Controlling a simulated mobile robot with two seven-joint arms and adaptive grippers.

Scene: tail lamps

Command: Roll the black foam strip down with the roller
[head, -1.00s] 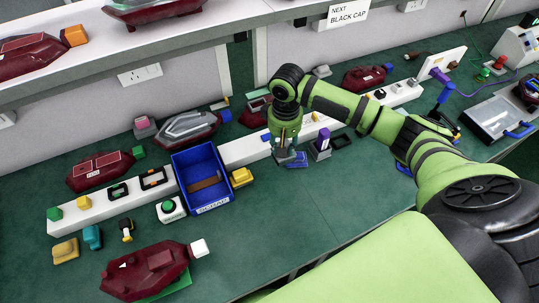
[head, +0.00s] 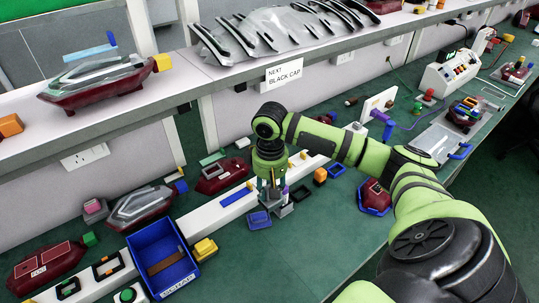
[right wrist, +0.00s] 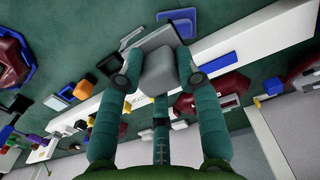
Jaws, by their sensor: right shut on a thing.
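My right gripper (head: 272,190) points down over the bench. In the right wrist view its fingers (right wrist: 158,75) are closed around a grey block-like piece (right wrist: 160,60). Black strips (head: 285,25) lie across a clear lens on the upper shelf; I cannot tell whether one is the foam strip. A dark red lamp (head: 374,193) sits in a blue cradle. My left gripper is out of view.
A blue pad (head: 258,220) lies just left of the gripper. A blue scrap bin (head: 180,282) and a yellow block (head: 205,249) stand farther left. A white rail (head: 225,205) runs behind. The bench in front (head: 300,250) is clear.

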